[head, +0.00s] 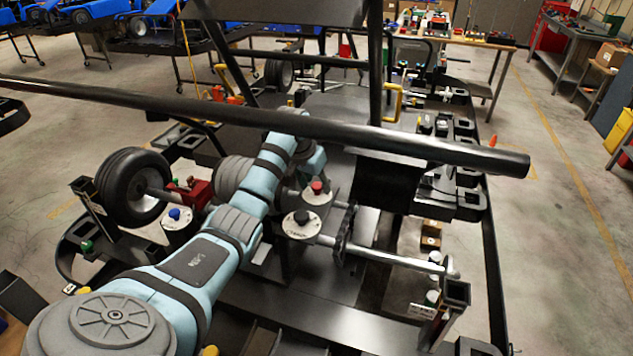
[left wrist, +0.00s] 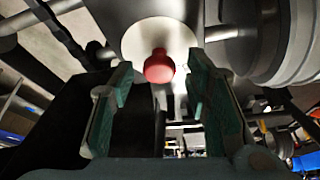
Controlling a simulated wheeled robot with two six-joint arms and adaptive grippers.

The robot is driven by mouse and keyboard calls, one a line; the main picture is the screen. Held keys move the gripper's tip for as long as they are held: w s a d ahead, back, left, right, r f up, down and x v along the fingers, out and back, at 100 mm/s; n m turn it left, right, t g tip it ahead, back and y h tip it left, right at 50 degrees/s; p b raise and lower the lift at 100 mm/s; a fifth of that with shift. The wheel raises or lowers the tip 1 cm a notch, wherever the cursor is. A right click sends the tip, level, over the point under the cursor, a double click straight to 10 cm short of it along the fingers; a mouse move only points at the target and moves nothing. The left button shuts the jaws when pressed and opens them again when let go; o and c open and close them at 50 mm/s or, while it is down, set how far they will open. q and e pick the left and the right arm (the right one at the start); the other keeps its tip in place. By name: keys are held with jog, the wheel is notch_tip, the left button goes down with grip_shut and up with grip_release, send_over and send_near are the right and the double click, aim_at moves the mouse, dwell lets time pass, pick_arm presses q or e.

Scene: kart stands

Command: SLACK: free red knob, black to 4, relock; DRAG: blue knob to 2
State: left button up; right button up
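The red knob (head: 317,187) stands on a round white dial beside my left arm. It also shows in the left wrist view (left wrist: 159,67), ahead of and between the fingertips. My left gripper (left wrist: 160,85) is open, with its green-padded fingers apart and nothing between them; in the head view the arm mostly hides it. The black knob (head: 301,217) stands on another white dial just in front of the red one; its numbers are too small to read. The blue knob (head: 174,213) stands on a white dial at the left, beside a red block. My right gripper is not seen.
A long dark bar (head: 290,125) crosses above the kart. A black wheel (head: 133,187) stands at the left of the blue knob. A metal axle (head: 390,258) with a toothed disc runs to the right of the dials. A workbench (head: 470,42) stands at the back.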

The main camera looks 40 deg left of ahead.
pick_arm(q)
grip_shut()
dwell(1.2)
grip_release()
jog(key=shift+o, duration=1.2)
jog(key=shift+w, duration=0.15)
